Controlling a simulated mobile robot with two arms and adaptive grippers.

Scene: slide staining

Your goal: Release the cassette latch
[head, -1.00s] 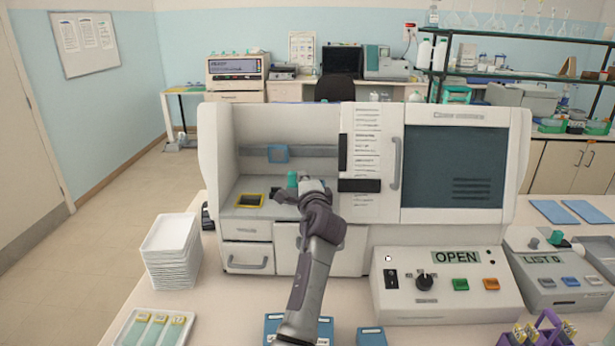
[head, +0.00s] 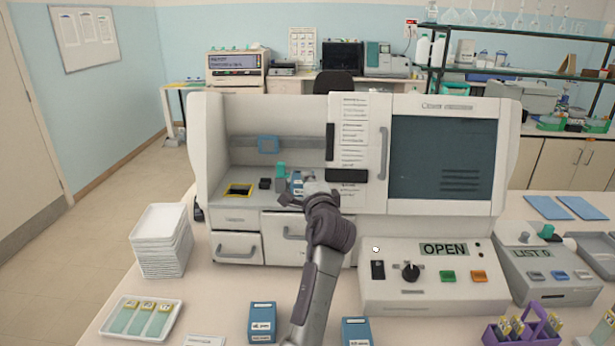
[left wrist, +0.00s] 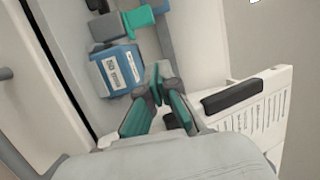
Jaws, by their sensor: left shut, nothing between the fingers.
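A blue cassette (head: 298,184) with a white label sits in the open bay of the white staining machine (head: 410,205). In the left wrist view the cassette (left wrist: 119,70) lies left of the fingertips, with a gap between. A teal latch piece (head: 281,170) stands beside the cassette; in the left wrist view the latch (left wrist: 138,19) shows above it, on a grey block. My left gripper (head: 297,200) is at the front of the bay, near the cassette. Its fingers (left wrist: 162,78) are shut and empty. My right gripper is out of view.
A control box (head: 435,275) reads OPEN. White trays (head: 161,240), blue boxes (head: 262,322) and a purple rack (head: 521,331) stand on the bench.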

